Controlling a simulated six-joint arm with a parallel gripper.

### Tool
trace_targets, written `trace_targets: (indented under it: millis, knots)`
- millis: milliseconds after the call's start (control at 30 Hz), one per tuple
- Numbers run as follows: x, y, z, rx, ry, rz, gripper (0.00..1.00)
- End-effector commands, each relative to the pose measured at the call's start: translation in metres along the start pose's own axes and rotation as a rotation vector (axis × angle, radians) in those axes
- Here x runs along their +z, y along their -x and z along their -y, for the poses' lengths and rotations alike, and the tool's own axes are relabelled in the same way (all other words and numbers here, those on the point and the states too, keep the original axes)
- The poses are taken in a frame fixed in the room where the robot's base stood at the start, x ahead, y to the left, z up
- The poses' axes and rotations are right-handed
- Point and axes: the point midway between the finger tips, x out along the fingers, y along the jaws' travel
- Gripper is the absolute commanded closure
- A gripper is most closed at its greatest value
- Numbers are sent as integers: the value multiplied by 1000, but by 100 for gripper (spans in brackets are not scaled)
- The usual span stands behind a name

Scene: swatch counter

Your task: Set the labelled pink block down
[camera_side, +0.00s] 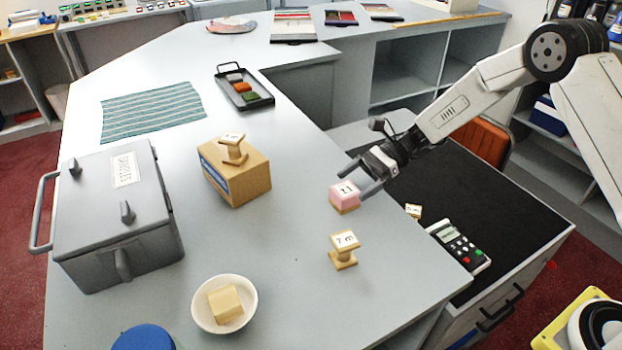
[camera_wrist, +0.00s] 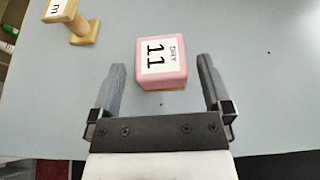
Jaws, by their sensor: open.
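The pink block (camera_side: 345,197) has a white label on top and sits on the grey counter, near its right edge in the side view. In the wrist view the pink block (camera_wrist: 161,63) shows a label reading "DRY 11" and a thin tan base. My gripper (camera_side: 361,182) is open at the block. In the wrist view my gripper (camera_wrist: 161,72) has one finger on each side of the block's near part, with a gap on both sides. Nothing is held between the fingers.
A labelled wooden spool (camera_side: 344,250) stands nearest the block; it also shows in the wrist view (camera_wrist: 83,28). A cardboard box (camera_side: 236,178) with another spool (camera_side: 233,150), a white bowl (camera_side: 197,308) holding a wooden block, and a grey lidded case (camera_side: 115,225) stand left. Bare counter surrounds the pink block.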

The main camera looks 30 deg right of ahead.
Motion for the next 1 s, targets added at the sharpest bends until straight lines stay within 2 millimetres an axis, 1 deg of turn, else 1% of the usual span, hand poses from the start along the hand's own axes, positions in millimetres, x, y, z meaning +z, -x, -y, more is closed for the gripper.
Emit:
trace_targets:
  millis: [33, 300, 500, 700, 1000]
  knots:
    - [0, 9, 1, -4, 1, 1, 0]
    - [0, 54, 1, -3, 1, 0, 0]
    - [0, 78, 1, -2, 2, 0, 0]
    - [0, 88, 0, 0, 1, 0, 0]
    - [0, 89, 0, 0, 1, 0, 0]
